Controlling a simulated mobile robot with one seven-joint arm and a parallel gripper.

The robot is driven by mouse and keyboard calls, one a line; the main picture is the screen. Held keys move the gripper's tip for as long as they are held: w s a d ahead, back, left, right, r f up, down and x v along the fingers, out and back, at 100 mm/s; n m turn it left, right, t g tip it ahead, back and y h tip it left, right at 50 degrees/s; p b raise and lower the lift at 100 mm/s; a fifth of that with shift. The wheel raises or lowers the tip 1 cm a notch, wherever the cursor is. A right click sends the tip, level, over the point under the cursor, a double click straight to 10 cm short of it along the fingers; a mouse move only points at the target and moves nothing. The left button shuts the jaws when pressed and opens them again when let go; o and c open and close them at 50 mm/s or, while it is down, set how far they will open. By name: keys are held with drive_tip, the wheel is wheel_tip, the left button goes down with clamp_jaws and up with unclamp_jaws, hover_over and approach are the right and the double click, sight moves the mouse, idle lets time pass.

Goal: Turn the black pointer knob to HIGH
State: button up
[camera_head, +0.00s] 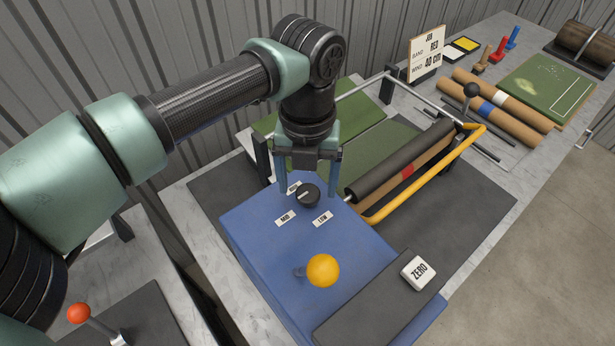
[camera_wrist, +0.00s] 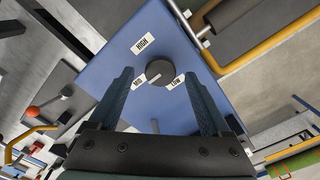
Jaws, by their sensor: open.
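The black pointer knob (camera_head: 308,195) sits on top of the blue housing (camera_head: 255,235). It also shows in the wrist view (camera_wrist: 160,72). Its white mark points toward the MID label (camera_head: 285,218). The LOW label (camera_head: 322,218) is on the near right of the knob. The HIGH label (camera_wrist: 143,43) is clear in the wrist view and partly hidden by a finger in the head view. My gripper (camera_head: 307,186) is open and points down over the knob. Its fingers are on either side of the knob, apart from it; their exact height above the housing is hard to tell.
A yellow ball knob (camera_head: 323,270) stands up from the housing in front. A white ZERO button (camera_head: 418,273) is at the right. A roller with a yellow bar (camera_head: 430,175) lies right of my gripper. A red ball lever (camera_head: 79,313) is at the lower left.

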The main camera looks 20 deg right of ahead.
drive_tip(key=shift+f, duration=0.75)
clamp_jaws()
